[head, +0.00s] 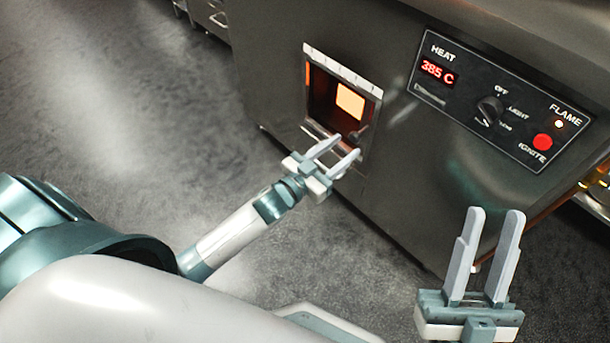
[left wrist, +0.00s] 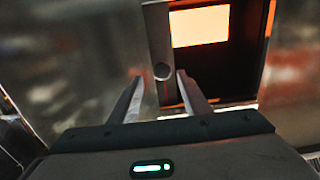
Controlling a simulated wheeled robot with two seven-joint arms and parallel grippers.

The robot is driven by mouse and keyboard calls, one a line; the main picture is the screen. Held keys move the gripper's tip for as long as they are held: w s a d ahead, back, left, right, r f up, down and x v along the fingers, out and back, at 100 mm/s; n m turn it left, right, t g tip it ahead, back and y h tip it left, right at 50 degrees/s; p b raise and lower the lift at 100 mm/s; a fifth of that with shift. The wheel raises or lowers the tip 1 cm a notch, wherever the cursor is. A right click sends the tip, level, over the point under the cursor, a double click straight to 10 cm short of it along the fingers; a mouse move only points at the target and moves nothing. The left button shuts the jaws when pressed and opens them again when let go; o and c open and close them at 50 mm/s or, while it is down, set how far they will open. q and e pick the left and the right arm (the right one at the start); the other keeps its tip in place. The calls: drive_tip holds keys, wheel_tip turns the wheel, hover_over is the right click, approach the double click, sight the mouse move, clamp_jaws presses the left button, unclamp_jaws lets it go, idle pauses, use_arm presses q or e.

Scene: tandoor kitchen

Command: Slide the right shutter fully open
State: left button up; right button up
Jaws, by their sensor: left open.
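A square hatch opening (head: 322,97) in the steel oven front shows a dark inside and a glowing orange patch. In the left wrist view, a narrow steel shutter edge (left wrist: 157,35) with a round knob (left wrist: 162,71) stands at the left side of the opening (left wrist: 245,65). My left gripper (head: 347,147) is open at the lower part of the hatch. In its wrist view its fingertips (left wrist: 160,80) lie either side of the knob, with gaps showing; I cannot tell the depth. My right gripper (head: 495,213) is open and empty, before the oven's lower right.
A ticked scale strip (head: 342,68) runs above the hatch. A control panel (head: 470,120) with a dial and a red ignite button is to its right, reading 385 C. The grey floor (head: 130,120) left of the oven is clear.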

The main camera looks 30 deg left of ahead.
use_arm(q)
drive_tip(key=p+v, duration=0.2)
drive_tip(key=v, duration=1.1)
drive_tip(key=shift+s, duration=0.3)
use_arm(e)
wheel_tip(320, 180, down, 5)
drive_tip(key=a+g, duration=0.2)
drive_tip(key=g, duration=0.1)
drive_tip(key=shift+s+a+f, duration=0.2)
drive_tip(key=shift+s+a, duration=0.2)
drive_tip(key=shift+w+r+h, duration=0.1)
drive_tip(key=shift+r+h, duration=0.2)
drive_tip(key=shift+r, duration=0.1)
